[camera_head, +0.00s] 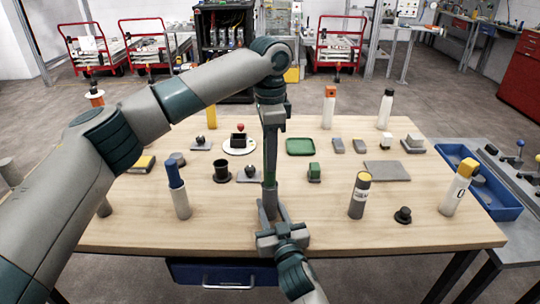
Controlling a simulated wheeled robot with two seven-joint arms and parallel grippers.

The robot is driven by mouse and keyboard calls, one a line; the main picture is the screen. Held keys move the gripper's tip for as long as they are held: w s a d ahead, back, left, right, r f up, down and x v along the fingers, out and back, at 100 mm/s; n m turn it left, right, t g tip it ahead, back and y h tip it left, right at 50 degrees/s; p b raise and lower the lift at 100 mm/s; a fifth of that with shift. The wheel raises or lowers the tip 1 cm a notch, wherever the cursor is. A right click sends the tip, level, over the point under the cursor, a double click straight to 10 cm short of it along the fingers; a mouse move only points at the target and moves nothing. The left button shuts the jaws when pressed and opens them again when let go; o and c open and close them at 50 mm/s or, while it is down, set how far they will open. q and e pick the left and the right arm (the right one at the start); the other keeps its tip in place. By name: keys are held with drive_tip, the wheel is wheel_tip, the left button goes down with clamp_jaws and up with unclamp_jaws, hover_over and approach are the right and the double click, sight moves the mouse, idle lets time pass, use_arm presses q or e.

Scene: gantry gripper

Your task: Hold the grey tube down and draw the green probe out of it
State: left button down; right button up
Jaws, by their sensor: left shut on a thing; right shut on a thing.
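My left gripper (270,165) points straight down at the middle of the table and is shut on the green probe (268,180). Only a small bit of green shows below its fingers. The grey tube (264,211) stands upright directly beneath, near the front middle of the table. My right gripper (281,234) comes in from the bottom edge and is shut on the tube low down, partly hiding it. I cannot tell how much of the probe is inside the tube.
On the wooden table (330,235), a blue-topped grey tube (178,190) stands left and a yellow-topped grey tube (359,195) right. A blue bin (500,205) lies at right.

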use_arm(q)
drive_tip(key=shift+r, duration=0.3)
use_arm(e)
drive_tip(key=shift+f, duration=0.1)
use_arm(q)
drive_tip(key=shift+r, duration=1.25)
drive_tip(key=shift+r, duration=0.2)
drive_tip(key=shift+r, duration=1.3)
drive_tip(key=shift+r, duration=1.5)
use_arm(e)
drive_tip(key=o, duration=1.1)
